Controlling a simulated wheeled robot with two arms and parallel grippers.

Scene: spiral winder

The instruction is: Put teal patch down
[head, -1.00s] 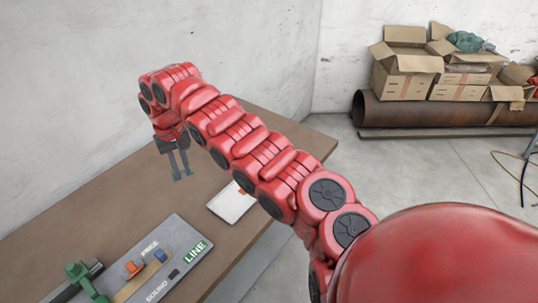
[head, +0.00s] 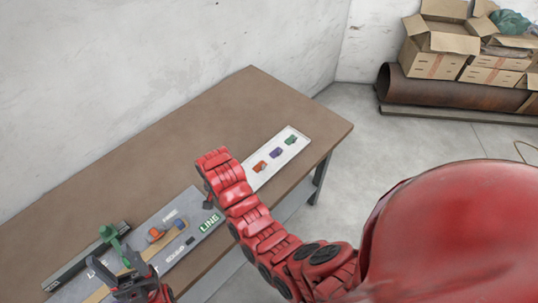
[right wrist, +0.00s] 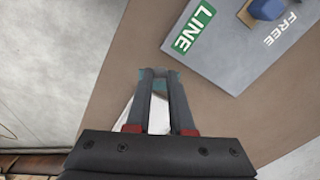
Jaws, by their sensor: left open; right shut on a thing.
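In the right wrist view, my right gripper (right wrist: 158,78) is shut on a small teal piece (right wrist: 159,86), the teal patch, at its fingertips; the fingers hide much of it. In the head view the right arm crosses the middle and hides its own gripper and the patch. My left gripper (head: 116,266) is open at the lower left, over the near end of the grey board (head: 207,232), close to the green device (head: 112,236). A white tray (head: 263,176) with orange (head: 260,166), purple (head: 276,153) and green (head: 291,140) pieces lies beyond the right arm.
The grey board carries the words LINE and FREE, an orange block (head: 155,234) and a blue block (head: 179,225). A dark rail (head: 82,262) lies along its left side. The brown table (head: 190,140) is bare toward the wall. Boxes (head: 435,55) stand far off.

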